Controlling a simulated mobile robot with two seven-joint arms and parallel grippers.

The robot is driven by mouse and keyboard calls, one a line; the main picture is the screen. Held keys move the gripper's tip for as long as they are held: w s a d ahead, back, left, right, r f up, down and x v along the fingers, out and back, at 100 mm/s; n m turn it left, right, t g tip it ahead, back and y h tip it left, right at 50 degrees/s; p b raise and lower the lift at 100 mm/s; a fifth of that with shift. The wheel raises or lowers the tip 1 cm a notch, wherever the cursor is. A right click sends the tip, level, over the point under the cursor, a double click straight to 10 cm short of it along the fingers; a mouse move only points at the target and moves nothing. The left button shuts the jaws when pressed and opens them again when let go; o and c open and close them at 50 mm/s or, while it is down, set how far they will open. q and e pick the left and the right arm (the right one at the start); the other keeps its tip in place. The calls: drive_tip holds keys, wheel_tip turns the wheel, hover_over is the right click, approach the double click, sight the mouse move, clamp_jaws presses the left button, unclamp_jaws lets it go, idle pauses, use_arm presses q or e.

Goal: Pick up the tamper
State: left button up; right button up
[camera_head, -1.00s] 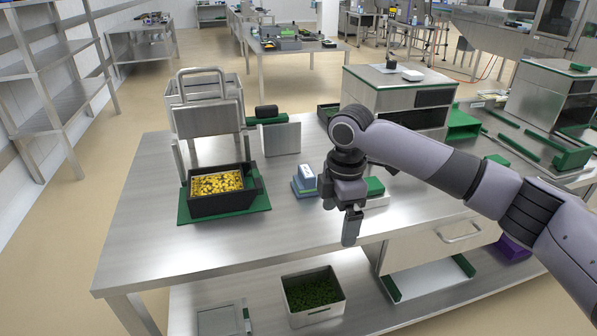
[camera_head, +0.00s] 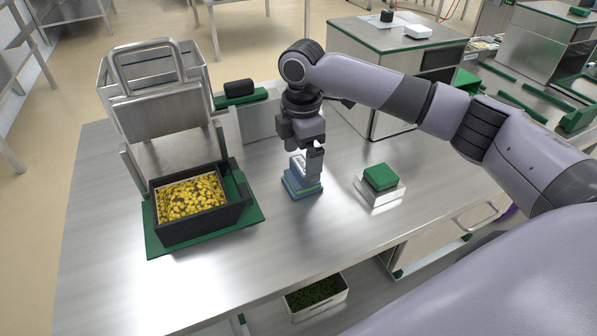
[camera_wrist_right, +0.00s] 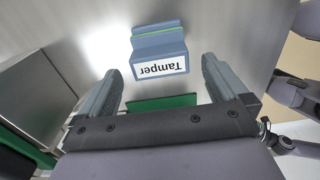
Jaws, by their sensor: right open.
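The tamper (camera_head: 303,185) is a blue-grey block with a light green stripe and a white label. It stands on the steel table right of the black tray. In the right wrist view the tamper (camera_wrist_right: 158,42) shows its label "Tamper", upside down, beyond and between the fingertips. My right gripper (camera_head: 303,160) is directly over the tamper in the head view and partly covers it. In the wrist view my right gripper (camera_wrist_right: 160,78) is open with nothing between its fingers. Whether a finger touches the tamper cannot be told. My left gripper is not in view.
A black tray (camera_head: 240,208) of yellow pieces sits on a green base at left, before a steel frame with a handle (camera_head: 150,62). The table (camera_head: 330,235) is clear in front.

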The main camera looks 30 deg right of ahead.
sight(302, 165)
wheel_tip(302, 165, down, 5)
drive_tip(key=shift+d+f, duration=0.1)
drive_tip(key=shift+f, duration=0.1)
drive_tip(key=c, duration=1.2)
drive_tip(key=shift+c, duration=0.2)
drive_tip(key=shift+r, duration=0.1)
